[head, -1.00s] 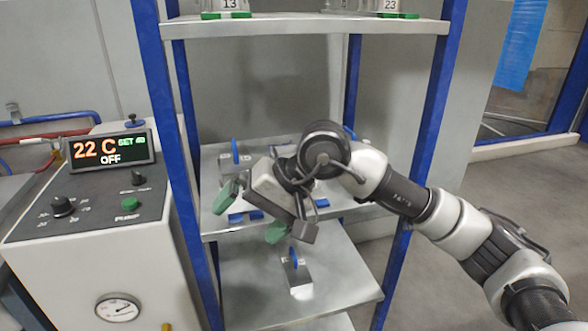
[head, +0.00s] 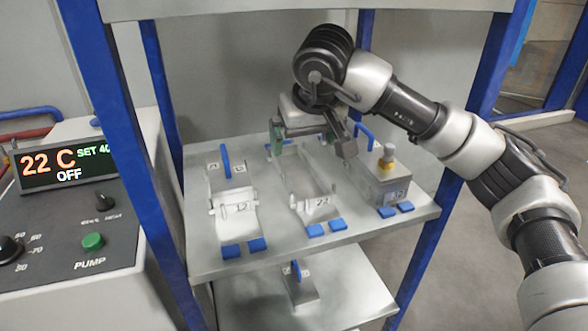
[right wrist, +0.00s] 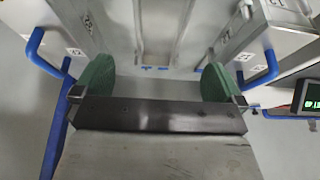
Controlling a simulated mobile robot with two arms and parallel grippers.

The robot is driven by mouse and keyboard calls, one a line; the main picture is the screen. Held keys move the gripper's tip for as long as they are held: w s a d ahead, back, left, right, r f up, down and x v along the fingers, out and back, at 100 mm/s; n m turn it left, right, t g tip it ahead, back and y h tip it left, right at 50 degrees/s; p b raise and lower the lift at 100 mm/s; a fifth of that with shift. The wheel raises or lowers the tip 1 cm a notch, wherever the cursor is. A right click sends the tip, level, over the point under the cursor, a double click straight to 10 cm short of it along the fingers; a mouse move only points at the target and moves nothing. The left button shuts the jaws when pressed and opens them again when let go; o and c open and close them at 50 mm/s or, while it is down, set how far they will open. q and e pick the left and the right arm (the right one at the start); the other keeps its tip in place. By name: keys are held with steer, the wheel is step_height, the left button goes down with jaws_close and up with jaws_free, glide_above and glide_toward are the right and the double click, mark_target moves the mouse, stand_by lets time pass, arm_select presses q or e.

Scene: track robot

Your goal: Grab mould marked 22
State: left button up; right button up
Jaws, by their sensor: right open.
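The mould marked 22 (head: 318,207) is a pale metal open frame in the middle of the shelf in the head view, with two blue feet at its front. My right gripper (head: 311,146) is above the rear part of this mould, its arm coming in from the right. In the right wrist view its green finger pads (right wrist: 155,82) are wide apart with nothing gripped. Metal rails (right wrist: 178,28) show beyond and between the pads. Whether the pads touch the mould cannot be told. My left gripper is not in view.
A mould marked 12 (head: 235,207) stands to the left, and a boxier one with a brass knob (head: 387,160) to the right, close beside. Blue shelf posts (head: 110,150) frame the shelf. Another mould (head: 299,290) lies on the lower shelf. A control panel (head: 70,230) stands left.

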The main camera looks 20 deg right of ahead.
glide_toward(297, 174)
step_height(297, 174, down, 2)
steer(key=shift+w+a+f, duration=0.1)
steer(key=shift+f, duration=0.1)
steer(key=x, duration=0.5)
steer(key=shift+w+r+b, duration=0.1)
steer(key=shift+w+b, duration=0.15)
steer(key=shift+b, duration=0.1)
steer(key=shift+w, duration=0.1)
steer(key=shift+c, duration=1.3)
steer(key=c, duration=0.9)
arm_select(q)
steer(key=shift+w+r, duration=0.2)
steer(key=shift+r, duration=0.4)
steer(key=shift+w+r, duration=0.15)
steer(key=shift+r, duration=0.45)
arm_select(e)
steer(key=shift+c, duration=1.2)
steer(key=shift+r, duration=0.15)
